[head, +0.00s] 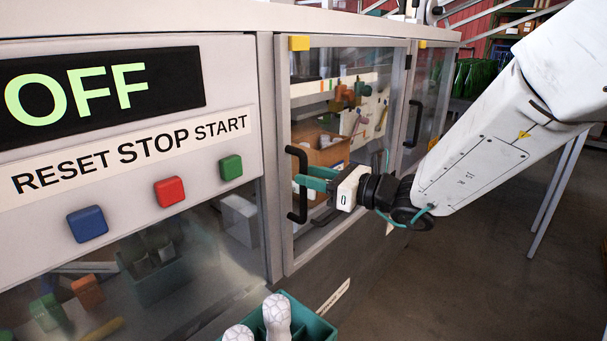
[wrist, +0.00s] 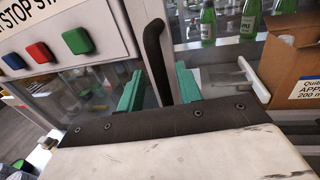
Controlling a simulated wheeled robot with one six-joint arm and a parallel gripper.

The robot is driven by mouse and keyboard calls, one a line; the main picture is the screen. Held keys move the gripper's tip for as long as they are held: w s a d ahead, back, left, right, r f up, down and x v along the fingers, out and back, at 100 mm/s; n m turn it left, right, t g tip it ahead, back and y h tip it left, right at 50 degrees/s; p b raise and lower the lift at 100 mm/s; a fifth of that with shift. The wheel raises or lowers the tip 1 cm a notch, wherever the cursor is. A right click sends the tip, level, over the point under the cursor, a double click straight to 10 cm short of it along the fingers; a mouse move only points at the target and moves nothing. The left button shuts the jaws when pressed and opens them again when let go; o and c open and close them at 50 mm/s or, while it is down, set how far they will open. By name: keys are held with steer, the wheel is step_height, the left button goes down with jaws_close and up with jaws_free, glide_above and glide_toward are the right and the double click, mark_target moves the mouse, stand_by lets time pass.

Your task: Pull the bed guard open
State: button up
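The guard door (head: 340,239) is a clear panel in a grey frame with a yellow block at its top corner. It looks closed, flush with the machine front. Its black vertical bar handle (head: 303,217) is on the door's left side and also shows in the wrist view (wrist: 154,45). My gripper (head: 312,178) has teal fingers reaching to the handle from the right. In the wrist view my gripper (wrist: 158,85) is open, with the handle between the fingers. A gap shows on the handle's left; the right finger is close to it, and contact cannot be told.
The panel at left has an OFF display (head: 100,90) and blue, red (head: 170,191) and green buttons. A second door handle (head: 413,124) is farther right. A green crate (head: 318,326) with white-topped items stands low in front. Open floor lies at right.

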steer(key=x, duration=0.2)
steer(key=shift+w+a, duration=0.15)
steer(key=shift+a, duration=0.1)
jaws_close()
